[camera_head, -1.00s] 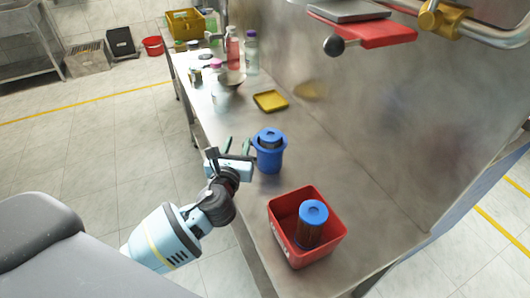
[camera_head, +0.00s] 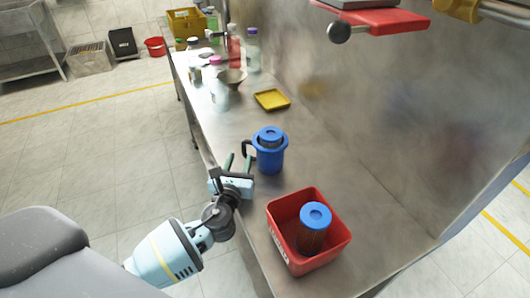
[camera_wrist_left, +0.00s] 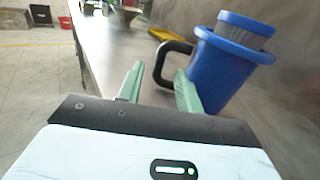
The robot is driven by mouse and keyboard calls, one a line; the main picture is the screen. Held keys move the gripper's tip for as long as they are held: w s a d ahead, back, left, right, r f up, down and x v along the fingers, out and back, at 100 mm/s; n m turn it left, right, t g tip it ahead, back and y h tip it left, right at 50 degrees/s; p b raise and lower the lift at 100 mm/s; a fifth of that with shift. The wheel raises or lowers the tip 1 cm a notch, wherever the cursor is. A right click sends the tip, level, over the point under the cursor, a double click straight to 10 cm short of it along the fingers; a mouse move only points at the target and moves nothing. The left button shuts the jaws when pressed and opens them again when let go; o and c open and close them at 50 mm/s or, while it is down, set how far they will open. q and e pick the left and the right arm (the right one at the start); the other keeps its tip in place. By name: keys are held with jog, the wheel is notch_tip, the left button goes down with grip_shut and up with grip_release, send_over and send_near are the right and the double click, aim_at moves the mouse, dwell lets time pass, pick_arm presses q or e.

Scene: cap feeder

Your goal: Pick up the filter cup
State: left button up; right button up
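A blue cup (camera_head: 270,158) with a wide rim and a black side handle (camera_head: 246,147) stands upright on the metal bench. A grey ribbed insert shows in its top, clearer in the left wrist view (camera_wrist_left: 245,28). My left gripper (camera_head: 238,162) is open and empty, low beside the cup on its handle side. In the left wrist view the green fingers of the left gripper (camera_wrist_left: 158,74) point toward the cup (camera_wrist_left: 218,68), and the handle (camera_wrist_left: 165,64) appears between the fingertips. I cannot tell whether they touch. My right gripper is not in view.
A red bin (camera_head: 338,243) nearer me holds a dark cylinder with a blue lid (camera_head: 314,216). A yellow tray (camera_head: 272,99) lies beyond the cup. Bottles (camera_head: 252,50) and a bowl (camera_head: 232,77) stand at the far end. A metal wall bounds the bench's right side.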

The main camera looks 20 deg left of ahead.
aim_at(243, 149)
pick_arm(q)
jog(key=shift+b+x, duration=0.3)
jog(key=shift+x, duration=2.8)
jog(key=shift+c, duration=0.3)
grip_shut()
